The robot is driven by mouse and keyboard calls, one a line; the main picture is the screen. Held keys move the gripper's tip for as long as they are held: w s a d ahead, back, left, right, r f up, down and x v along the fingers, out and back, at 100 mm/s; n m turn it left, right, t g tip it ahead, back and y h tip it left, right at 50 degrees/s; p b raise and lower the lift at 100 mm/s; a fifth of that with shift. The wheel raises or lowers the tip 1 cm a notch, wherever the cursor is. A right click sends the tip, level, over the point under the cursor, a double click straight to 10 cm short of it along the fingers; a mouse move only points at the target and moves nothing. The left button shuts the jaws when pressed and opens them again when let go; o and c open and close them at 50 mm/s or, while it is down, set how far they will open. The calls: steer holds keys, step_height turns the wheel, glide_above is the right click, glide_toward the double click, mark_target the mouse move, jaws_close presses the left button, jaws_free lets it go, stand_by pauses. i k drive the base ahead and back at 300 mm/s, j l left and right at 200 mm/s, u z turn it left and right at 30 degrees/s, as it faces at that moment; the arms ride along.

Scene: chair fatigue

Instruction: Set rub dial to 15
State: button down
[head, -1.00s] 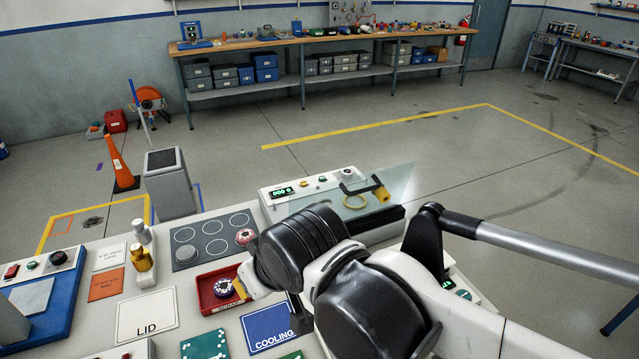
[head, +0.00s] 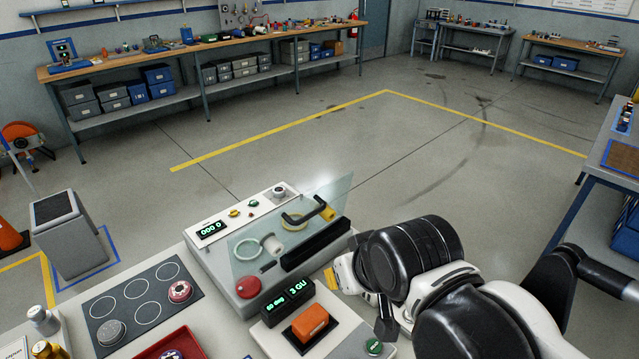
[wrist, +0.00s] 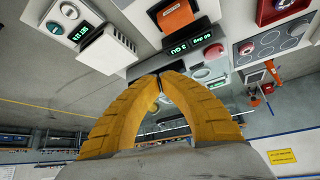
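The tester with a clear lid (head: 330,210) stands on the bench in the head view. Its rear panel carries a small green display (head: 212,229) that appears to read 000 0, a yellow and a red button, and a round dark-topped dial (head: 279,191) at the right end. No setting marks on the dial are legible. My gripper (head: 330,277) is right of the orange block, in front of the tester and apart from the dial; little of it shows. In the wrist view my yellow fingers (wrist: 158,76) meet at their tips with nothing seen between them.
A meter with a green display (head: 288,301) and an orange block (head: 310,323) stands in front of the tester. A red tray (head: 174,341) and a grey pad with circles (head: 140,300) lie to the left. The clear lid stands raised with a black handle.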

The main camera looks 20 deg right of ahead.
mark_target(278, 192)
steer(key=l, duration=0.75)
steer(key=k+l, duration=0.15)
steer(key=l, duration=0.65)
steer(key=l+u, duration=0.1)
steer(key=l, duration=0.65)
steer(key=i+l, duration=0.3)
steer(key=i, duration=0.2)
steer(key=i+l, duration=0.25)
steer(key=i, duration=0.3)
